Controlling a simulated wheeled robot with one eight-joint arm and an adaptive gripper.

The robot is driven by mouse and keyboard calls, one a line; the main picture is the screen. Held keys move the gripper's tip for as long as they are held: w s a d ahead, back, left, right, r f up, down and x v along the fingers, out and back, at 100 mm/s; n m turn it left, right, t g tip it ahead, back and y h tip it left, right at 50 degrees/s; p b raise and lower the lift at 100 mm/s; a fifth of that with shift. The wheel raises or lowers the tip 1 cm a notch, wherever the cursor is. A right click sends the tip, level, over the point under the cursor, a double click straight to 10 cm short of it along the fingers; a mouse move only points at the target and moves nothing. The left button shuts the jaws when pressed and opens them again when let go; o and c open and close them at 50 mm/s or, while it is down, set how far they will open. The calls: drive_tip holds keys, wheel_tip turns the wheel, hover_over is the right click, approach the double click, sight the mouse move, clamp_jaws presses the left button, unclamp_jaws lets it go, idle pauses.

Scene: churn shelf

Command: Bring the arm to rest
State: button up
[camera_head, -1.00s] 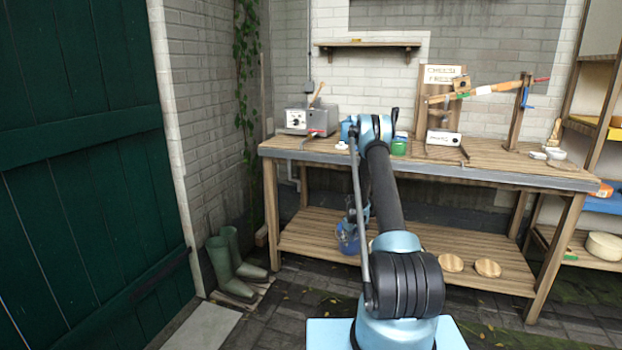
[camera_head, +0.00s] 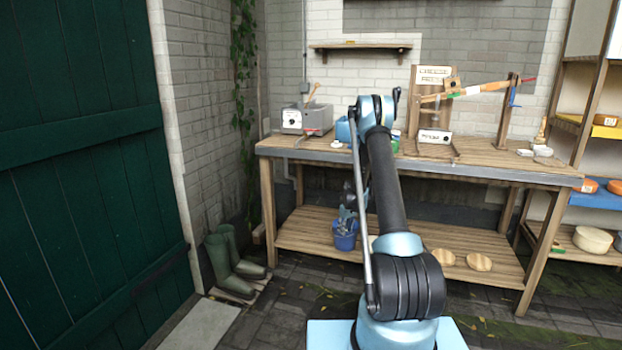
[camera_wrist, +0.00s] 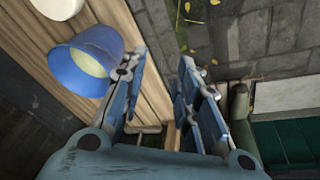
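My arm (camera_head: 385,190) rises in the middle of the head view, with its elbow bent high in front of the workbench. My gripper hangs beyond it, partly hidden by the arm, above or close to a blue bucket (camera_head: 345,236) on the bench's lower shelf. In the wrist view my gripper (camera_wrist: 163,72) points its two fingers apart, with a gap between the tips. The bucket (camera_wrist: 62,75) is left of the fingers there, outside the gap. I see nothing held at the fingertips.
The workbench (camera_head: 420,172) carries a grey device (camera_head: 305,119) and a wooden lever press (camera_head: 510,110). Two round wooden discs (camera_head: 479,262) lie on its lower shelf. Green boots (camera_head: 228,265) stand at the left near a green door (camera_head: 80,150). Shelves (camera_head: 590,170) stand at the right.

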drive_tip(key=s+r+m, duration=0.2)
drive_tip(key=s+r, duration=1.1)
drive_tip(key=r, duration=0.3)
drive_tip(key=s+r+m, duration=0.2)
drive_tip(key=s+r, duration=1.2)
drive_tip(key=r, duration=0.2)
drive_tip(key=s+d+r+m, duration=0.1)
drive_tip(key=s+r+m, duration=0.15)
drive_tip(key=s, duration=1.55)
drive_tip(key=s+f, duration=0.3)
drive_tip(key=s, duration=0.5)
drive_tip(key=s+f+m, duration=0.1)
drive_tip(key=s+f, duration=0.2)
drive_tip(key=s, duration=0.5)
drive_tip(key=shift+d+f+g+h, duration=0.25)
drive_tip(key=shift+d+g+h, duration=0.05)
drive_tip(key=shift+d+h, duration=0.1)
